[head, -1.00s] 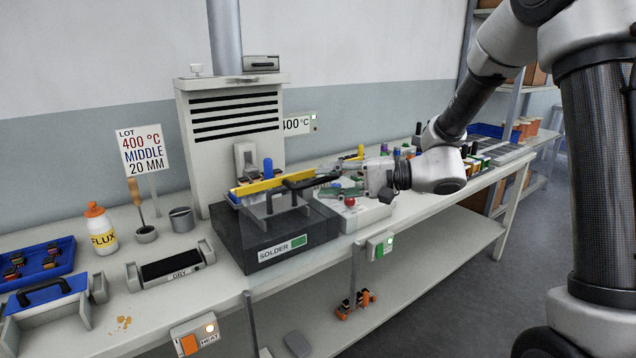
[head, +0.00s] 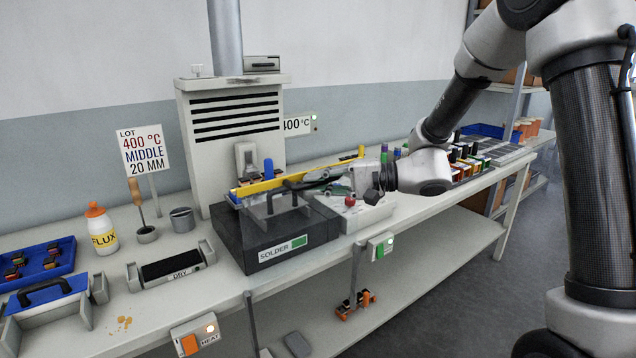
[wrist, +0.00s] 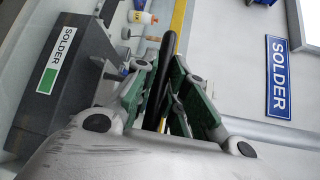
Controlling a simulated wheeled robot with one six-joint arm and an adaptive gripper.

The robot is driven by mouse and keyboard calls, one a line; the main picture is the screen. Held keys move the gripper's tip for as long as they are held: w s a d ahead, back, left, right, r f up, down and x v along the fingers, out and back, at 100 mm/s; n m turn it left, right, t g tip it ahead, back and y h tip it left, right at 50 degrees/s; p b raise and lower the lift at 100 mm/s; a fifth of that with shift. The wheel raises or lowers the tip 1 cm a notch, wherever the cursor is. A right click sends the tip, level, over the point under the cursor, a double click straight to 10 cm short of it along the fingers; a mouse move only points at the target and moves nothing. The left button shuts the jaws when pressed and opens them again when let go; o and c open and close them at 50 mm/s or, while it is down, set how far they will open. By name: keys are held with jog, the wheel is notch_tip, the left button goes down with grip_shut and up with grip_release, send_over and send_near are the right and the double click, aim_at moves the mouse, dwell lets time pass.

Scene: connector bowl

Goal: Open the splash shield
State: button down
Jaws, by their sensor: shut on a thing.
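The solder station is a dark box (head: 285,245) with a SOLDER label, at the bench's middle; it also shows at the left of the wrist view (wrist: 75,60). A clear panel with a black handle (head: 292,190) stands at its front top, and a long yellow bar (head: 270,184) runs slantwise behind it. I cannot tell exactly which parts form the splash shield. My gripper (head: 335,183) is at the box's right end. In the wrist view, my green-padded fingers (wrist: 172,95) are shut on a black bar-shaped handle (wrist: 166,58).
A white unit with a red button (head: 350,202) stands right of the box. A fume hood (head: 235,130) rises behind. A DRY tray (head: 172,270), a flux bottle (head: 100,232) and a blue tray (head: 35,262) are to the left. Several coloured bottles (head: 465,160) stand farther right.

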notch_tip(320, 180, down, 26)
dwell(0.3)
jog(key=c, duration=1.5)
grip_release()
jog(key=shift+o, duration=0.2)
jog(key=v, duration=1.2)
jog(key=shift+s+r, duration=0.1)
